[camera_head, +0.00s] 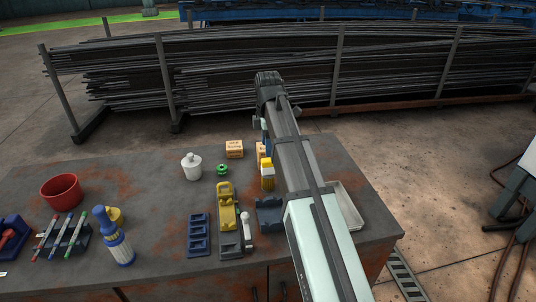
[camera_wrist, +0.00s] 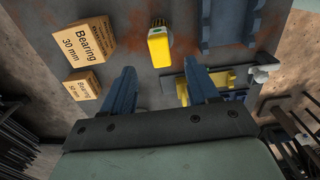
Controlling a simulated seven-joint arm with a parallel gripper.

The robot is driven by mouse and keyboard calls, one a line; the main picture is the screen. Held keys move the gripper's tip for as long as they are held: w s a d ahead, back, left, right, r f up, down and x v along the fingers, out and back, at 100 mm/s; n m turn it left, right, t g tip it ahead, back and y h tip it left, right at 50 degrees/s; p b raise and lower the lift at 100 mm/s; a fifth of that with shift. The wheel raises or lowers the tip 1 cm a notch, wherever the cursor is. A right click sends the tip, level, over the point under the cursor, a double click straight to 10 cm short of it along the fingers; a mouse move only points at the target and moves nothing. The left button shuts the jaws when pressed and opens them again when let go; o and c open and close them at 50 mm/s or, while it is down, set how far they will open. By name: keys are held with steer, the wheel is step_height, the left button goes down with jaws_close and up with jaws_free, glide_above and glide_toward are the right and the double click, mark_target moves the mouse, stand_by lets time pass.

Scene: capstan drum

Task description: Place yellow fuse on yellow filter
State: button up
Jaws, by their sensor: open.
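A yellow block with a pale band (camera_head: 268,172) stands upright on the table in the head view, just left of my arm. In the wrist view a yellow block with a pale end and a dark mark (camera_wrist: 158,44) lies beyond my fingertips. I cannot tell whether this is the fuse or the filter, or both stacked. Another yellow piece (camera_head: 227,209) sits on a grey base, nearer the front. My gripper (camera_wrist: 160,67) is open and empty, its blue fingers apart. In the head view my arm partly hides it.
Two bearing boxes (camera_wrist: 88,41) lie left of the yellow block in the wrist view. A white bottle (camera_head: 191,167), green part (camera_head: 222,169), blue tray (camera_head: 199,235) and blue cradle (camera_head: 270,214) stand nearby. A pale tray (camera_head: 349,211) is partly behind my arm.

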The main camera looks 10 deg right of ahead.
mark_target(268, 159)
step_height(268, 159, up, 5)
steer(key=shift+r, duration=0.1)
stand_by(0.3)
